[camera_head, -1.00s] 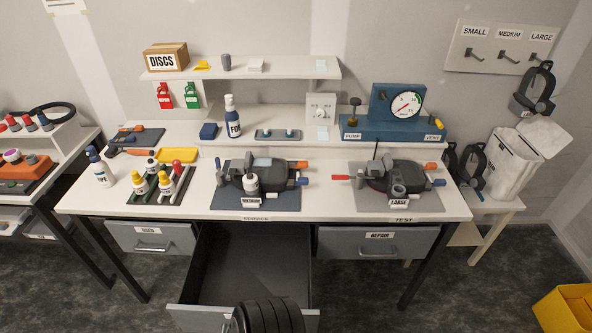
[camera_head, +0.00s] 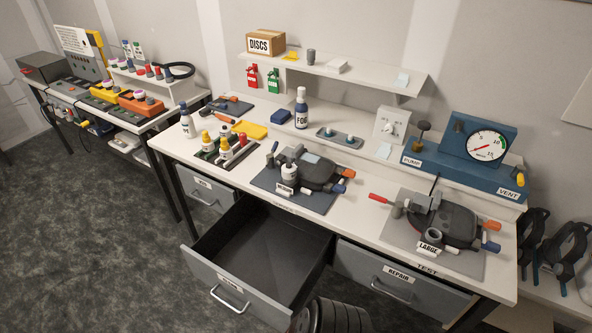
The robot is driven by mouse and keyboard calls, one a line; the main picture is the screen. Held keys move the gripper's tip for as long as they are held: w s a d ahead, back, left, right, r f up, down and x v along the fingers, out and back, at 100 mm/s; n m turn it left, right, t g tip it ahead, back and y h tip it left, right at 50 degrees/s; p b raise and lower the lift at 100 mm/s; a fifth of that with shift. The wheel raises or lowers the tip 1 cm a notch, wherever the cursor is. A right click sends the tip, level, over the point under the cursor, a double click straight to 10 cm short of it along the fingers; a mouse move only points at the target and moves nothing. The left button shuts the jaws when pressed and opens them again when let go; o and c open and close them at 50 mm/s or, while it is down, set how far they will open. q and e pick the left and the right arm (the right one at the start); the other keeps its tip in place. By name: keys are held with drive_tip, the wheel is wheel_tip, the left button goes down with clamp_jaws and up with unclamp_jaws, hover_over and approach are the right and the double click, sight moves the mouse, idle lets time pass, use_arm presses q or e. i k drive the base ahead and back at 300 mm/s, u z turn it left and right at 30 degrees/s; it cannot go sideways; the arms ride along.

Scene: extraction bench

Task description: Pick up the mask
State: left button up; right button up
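A dark mask-like piece (camera_head: 322,172) with blue and orange end parts lies on a dark mat on the bench, with a MEDIUM label in front of it. A second one (camera_head: 452,222) with a LARGE label lies on a grey mat to the right. Black masks or harnesses (camera_head: 566,248) stand at the right edge, partly cut off. I cannot tell which of these the task's mask is.
The middle drawer (camera_head: 226,284) is pulled out and looks empty. The REPAIR drawer (camera_head: 400,285) is shut. A rack of bottles (camera_head: 222,150), a FOG bottle (camera_head: 301,110) and a blue gauge unit (camera_head: 478,150) stand on the bench. Open floor (camera_head: 80,240) lies at left.

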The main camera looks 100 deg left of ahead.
sight(316, 171)
drive_tip(key=u, duration=2.6)
drive_tip(key=i, duration=0.45)
drive_tip(key=z, duration=0.05)
